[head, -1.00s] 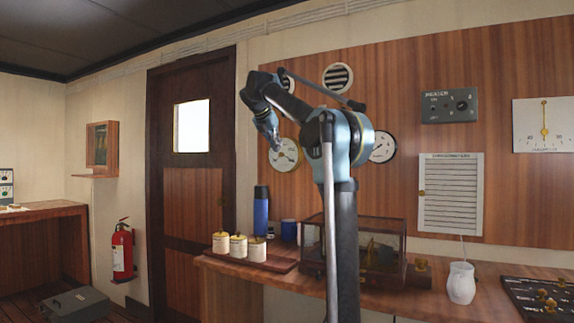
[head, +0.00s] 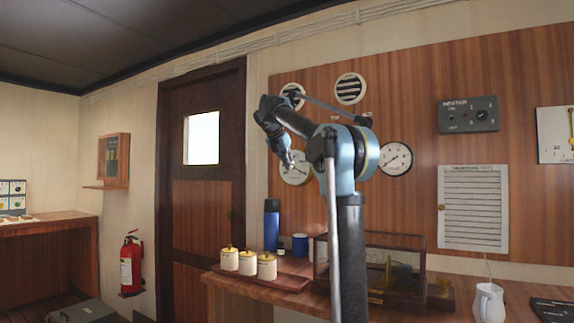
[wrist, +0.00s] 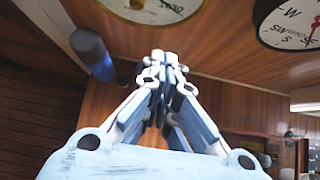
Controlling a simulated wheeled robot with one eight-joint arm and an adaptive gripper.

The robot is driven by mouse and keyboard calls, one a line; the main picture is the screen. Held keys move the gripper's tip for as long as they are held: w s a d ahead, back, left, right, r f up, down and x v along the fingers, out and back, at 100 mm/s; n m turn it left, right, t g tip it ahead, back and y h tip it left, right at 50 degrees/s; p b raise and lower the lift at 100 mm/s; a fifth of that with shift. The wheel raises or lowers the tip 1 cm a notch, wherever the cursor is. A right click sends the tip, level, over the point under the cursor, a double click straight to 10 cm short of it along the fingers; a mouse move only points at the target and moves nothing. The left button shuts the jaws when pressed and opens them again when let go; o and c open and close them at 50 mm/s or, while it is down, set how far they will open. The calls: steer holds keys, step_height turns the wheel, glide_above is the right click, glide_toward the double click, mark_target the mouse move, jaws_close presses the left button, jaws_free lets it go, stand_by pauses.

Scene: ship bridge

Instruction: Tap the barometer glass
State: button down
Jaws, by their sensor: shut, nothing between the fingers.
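The barometer appears to be the round white dial with a brass rim (head: 296,178) on the wood wall panel, left of a second dial; my gripper partly covers it in the head view. In the wrist view its lower part, with numbers and a brass rim (wrist: 165,13), shows at the top edge. My gripper (head: 290,164) is shut and empty, angled down in front of the dial. In the wrist view the closed fingertips (wrist: 166,60) lie just below the dial in the picture. I cannot tell whether they touch the glass.
A black-rimmed dial with compass letters (wrist: 292,22) hangs to the right, also in the head view (head: 396,157). Below are a blue flask (head: 271,226), a blue mug (head: 300,245), several lidded jars (head: 248,263) and a glazed case (head: 410,242) on the wooden counter (head: 225,285).

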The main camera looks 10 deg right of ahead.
mark_target(301, 180)
steer(key=shift+w+d+f, duration=0.75)
steer(key=shift+w+d, duration=0.1)
steer(key=shift+w, duration=0.25)
steer(key=shift+w+d+f, duration=0.7)
steer(key=shift+w+d, duration=0.1)
steer(key=shift+w, duration=0.35)
steer(key=shift+w+d+f, duration=0.75)
steer(key=shift+w+d, duration=0.1)
steer(key=shift+w, duration=0.25)
